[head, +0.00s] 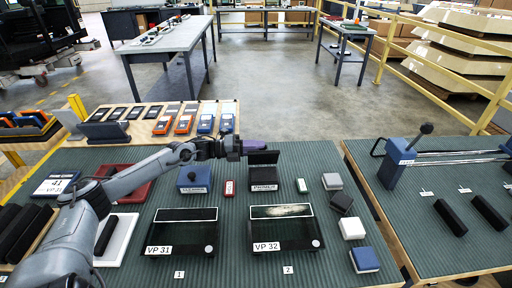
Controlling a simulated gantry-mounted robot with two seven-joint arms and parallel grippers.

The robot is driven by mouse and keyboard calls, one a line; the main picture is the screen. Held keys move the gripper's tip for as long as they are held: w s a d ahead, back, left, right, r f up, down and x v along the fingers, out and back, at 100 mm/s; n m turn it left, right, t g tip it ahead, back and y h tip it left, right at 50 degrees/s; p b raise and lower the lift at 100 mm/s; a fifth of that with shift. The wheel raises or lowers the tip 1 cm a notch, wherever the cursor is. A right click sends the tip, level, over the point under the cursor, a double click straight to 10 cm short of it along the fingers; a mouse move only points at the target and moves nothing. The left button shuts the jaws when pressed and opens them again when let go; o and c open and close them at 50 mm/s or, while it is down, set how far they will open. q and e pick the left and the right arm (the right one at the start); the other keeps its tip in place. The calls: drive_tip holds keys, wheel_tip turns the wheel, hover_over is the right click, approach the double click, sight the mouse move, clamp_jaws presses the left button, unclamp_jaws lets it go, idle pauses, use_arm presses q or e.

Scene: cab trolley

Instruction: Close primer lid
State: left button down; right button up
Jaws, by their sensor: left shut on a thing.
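The primer box (264,178) is a small dark case with a white label at its front, near the middle of the green-topped table. Its black lid (263,158) stands raised at the back of the box, so the box is open. My left arm reaches in from the left, and my left gripper (248,147) is at the lid's upper left edge. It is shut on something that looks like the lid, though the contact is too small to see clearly. My right gripper is not in view.
Glass-topped cases VP 31 (207,215) and VP 32 (312,221) lie in front. Grey, black and white blocks sit to the right. A tool rack (150,121) is behind left.

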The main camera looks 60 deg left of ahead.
use_arm(q)
drive_tip(key=c, duration=1.2)
unclamp_jaws()
drive_tip(key=shift+r, duration=0.1)
drive_tip(key=o, duration=0.3)
drive_tip(key=shift+p+v, duration=0.6)
drive_tip(key=shift+v, duration=0.35)
drive_tip(key=p+v, duration=0.3)
drive_tip(key=v, duration=0.6)
drive_tip(key=shift+p, duration=0.4)
drive_tip(key=shift+d, duration=0.1)
